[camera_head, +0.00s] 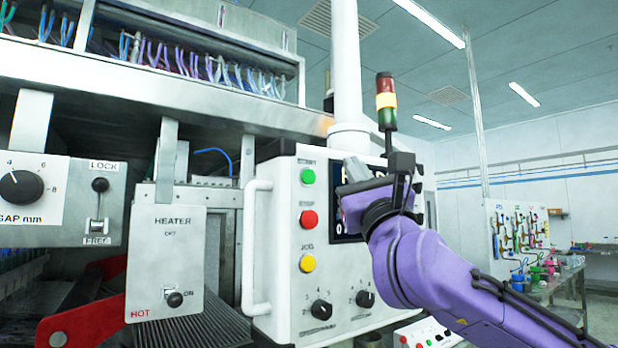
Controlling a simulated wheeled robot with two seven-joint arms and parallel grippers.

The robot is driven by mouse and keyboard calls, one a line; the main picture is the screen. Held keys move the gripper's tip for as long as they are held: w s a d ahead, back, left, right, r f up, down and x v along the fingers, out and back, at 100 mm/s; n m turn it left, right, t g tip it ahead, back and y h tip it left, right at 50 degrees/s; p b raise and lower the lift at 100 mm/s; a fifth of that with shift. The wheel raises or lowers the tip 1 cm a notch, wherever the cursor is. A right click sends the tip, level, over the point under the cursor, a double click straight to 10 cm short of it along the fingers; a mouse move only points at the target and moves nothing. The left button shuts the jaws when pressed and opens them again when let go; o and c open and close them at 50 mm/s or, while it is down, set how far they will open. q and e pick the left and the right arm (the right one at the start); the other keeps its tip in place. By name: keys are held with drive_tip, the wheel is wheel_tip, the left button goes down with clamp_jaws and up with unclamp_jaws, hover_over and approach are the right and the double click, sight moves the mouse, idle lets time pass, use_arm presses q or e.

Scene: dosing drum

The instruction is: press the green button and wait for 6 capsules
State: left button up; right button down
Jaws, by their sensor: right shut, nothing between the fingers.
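The green button (308,176) sits at the top of a column of buttons on the white control panel (284,240), under a label that is hard to read. A red button (308,219) and a yellow button (307,263) are below it. My right gripper (343,190) is shut and empty, in front of the panel just right of the green button. A gap shows between them in the picture; I cannot tell the depth. My right gripper and arm cover most of the dark display (345,238). No capsules can be made out. My left gripper is not in view.
A white handle (257,250) runs down the panel's left side. Black knobs (321,309) are low on the panel. A heater box (166,262) marked HOT and a red part (75,325) are to the left. A signal tower (387,105) stands above, its amber section bright.

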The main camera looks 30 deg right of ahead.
sight(308, 177)
drive_tip(key=shift+w+a, duration=0.1)
drive_tip(key=shift+w, duration=0.1)
drive_tip(key=shift+w+a+p, duration=0.2)
drive_tip(key=shift+w+p, duration=0.5)
drive_tip(key=shift+w, duration=1.45)
drive_tip(key=shift+w+a+p, duration=0.15)
drive_tip(key=shift+w+p, duration=0.55)
drive_tip(key=shift+w, duration=1.45)
drive_tip(key=shift+w, duration=0.45)
